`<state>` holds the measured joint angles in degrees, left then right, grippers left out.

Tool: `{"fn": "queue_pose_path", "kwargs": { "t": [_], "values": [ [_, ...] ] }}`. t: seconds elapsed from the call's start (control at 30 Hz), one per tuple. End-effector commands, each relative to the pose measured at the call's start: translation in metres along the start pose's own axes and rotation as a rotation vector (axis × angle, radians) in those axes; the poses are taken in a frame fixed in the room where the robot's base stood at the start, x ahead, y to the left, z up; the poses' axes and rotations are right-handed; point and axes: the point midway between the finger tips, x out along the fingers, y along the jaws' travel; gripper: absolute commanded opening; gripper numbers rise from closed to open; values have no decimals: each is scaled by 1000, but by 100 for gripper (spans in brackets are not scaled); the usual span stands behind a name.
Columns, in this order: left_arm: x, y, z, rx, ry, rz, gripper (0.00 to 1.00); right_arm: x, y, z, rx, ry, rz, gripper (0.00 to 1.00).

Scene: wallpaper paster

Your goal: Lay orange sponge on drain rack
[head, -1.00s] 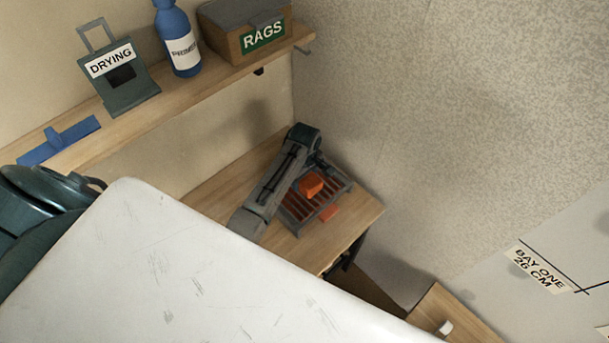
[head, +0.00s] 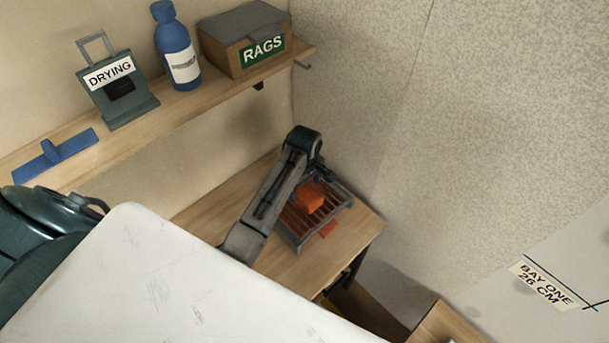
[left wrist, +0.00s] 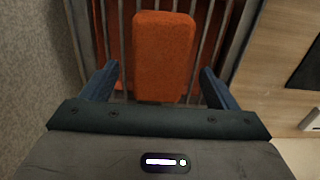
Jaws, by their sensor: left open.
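The orange sponge (head: 309,197) is a rounded block on the dark drain rack (head: 341,210). In the left wrist view the sponge (left wrist: 163,50) lies lengthwise over the rack's metal bars (left wrist: 218,30), and it seems to rest on them. My left gripper (left wrist: 158,72) is open, its blue fingers on either side of the sponge with a gap on each side. In the head view my left forearm covers the rack's left part and most of the gripper. My right gripper is not in view.
The rack stands on a wooden bench (head: 290,263) in the corner, with orange showing beneath its bars. A shelf (head: 150,125) above holds a DRYING holder (head: 118,100), a blue bottle (head: 178,50), a RAGS box (head: 245,45) and a blue tool (head: 50,158). A white board (head: 160,285) fills the foreground.

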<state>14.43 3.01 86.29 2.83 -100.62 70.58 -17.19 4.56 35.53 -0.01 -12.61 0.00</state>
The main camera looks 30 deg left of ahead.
Motion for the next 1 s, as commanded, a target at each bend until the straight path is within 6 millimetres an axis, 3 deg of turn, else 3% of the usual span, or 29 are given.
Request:
{"fn": "queue_pose_path", "kwargs": {
  "t": [0.23, 0.4, 1.0],
  "values": [
    [-50, 1, -1, 0, 3, 5, 81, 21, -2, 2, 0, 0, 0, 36],
    [-74, 0, 0, 0, 1, 1, 81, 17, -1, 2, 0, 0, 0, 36],
    [-80, 0, 0, 0, 0, -1, 81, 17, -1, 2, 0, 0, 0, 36]
  ]
}}
